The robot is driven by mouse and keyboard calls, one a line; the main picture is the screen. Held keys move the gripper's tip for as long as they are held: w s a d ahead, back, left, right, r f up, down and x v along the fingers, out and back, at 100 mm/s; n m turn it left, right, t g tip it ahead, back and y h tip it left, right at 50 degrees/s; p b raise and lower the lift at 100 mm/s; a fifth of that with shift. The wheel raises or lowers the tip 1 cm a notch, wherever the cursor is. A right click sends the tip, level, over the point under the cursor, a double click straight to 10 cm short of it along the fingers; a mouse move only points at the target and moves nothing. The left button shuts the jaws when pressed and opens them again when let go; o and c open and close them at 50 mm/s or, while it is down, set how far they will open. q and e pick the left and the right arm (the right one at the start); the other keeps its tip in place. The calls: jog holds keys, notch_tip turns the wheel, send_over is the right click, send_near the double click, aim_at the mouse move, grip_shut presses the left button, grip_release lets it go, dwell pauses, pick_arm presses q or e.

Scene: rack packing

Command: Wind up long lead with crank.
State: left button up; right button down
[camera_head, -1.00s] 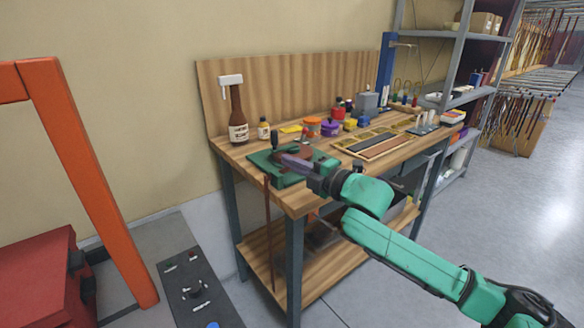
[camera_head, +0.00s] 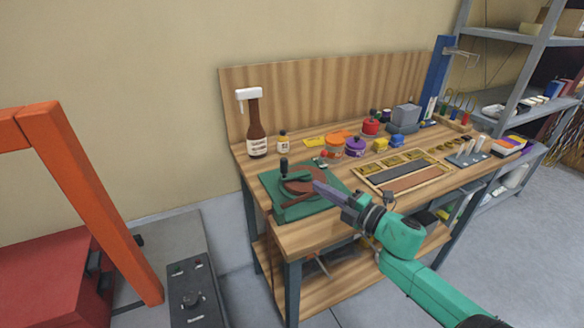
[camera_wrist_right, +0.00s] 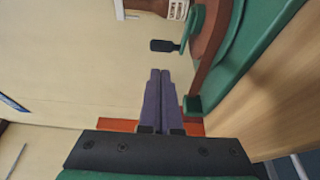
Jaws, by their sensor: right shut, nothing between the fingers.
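A green winder (camera_head: 292,208) sits on the left end of the wooden workbench (camera_head: 290,240). Its crank has an upright black handle (camera_head: 284,166), which also shows in the right wrist view (camera_wrist_right: 163,46). The brown lead (camera_head: 298,187) lies on the winder; in the right wrist view a curved brown band (camera_wrist_right: 208,55) runs along the green part. My right gripper (camera_head: 317,186) is shut and empty, its purple fingers over the winder's right side. In the right wrist view its fingertips (camera_wrist_right: 160,73) are together, apart from the handle. My left gripper is out of view.
A brown bottle (camera_head: 257,125) with a white top and a small bottle (camera_head: 283,142) stand behind the winder. A wooden tray (camera_head: 405,171) lies to its right, with several coloured pots behind. An orange frame (camera_head: 90,205) and red box (camera_head: 55,265) stand at left.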

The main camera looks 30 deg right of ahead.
aim_at(287, 168)
jog(key=p+x, duration=0.1)
jog(key=x, duration=0.8)
jog(key=shift+w+d+p, duration=0.15)
jog(key=shift+w+p, duration=0.2)
jog(key=shift+w, duration=0.05)
jog(key=shift+w+f, duration=0.2)
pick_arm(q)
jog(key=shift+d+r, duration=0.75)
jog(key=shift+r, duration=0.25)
